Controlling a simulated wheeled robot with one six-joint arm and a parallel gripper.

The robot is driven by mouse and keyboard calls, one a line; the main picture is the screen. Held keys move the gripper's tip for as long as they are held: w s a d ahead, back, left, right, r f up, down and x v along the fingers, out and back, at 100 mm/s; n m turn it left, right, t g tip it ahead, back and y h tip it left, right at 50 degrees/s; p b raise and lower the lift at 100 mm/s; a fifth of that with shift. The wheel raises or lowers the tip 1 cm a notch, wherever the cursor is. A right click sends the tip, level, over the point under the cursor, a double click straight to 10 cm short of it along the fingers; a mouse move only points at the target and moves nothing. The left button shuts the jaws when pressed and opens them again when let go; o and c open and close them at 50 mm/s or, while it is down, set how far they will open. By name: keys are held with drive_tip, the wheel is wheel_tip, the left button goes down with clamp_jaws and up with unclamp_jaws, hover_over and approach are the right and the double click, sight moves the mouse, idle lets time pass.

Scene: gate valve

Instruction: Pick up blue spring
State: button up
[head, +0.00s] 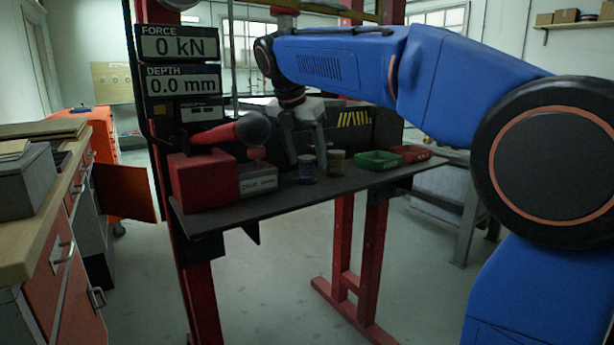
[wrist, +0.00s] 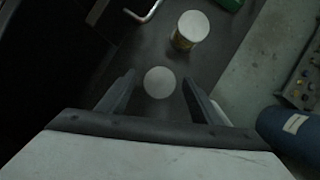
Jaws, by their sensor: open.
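The blue spring (head: 306,168) stands upright on the dark press table in the head view. In the wrist view its pale round top (wrist: 159,82) lies between the two fingers, and its side is mostly hidden. My gripper (head: 307,157) points down over it, open, with a finger to each side; the wrist view also shows the gripper (wrist: 159,80) with a gap between each finger and the spring's top.
The dark table (head: 260,202) carries a green bin (head: 378,160) and a red bin (head: 411,154) on the right. A red block (head: 203,182) and a grey labelled box (head: 257,179) stand on the left. Red press columns (head: 374,245) rise at both sides.

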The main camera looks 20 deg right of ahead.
drive_tip(key=shift+x, duration=0.75)
drive_tip(key=shift+c, duration=0.7)
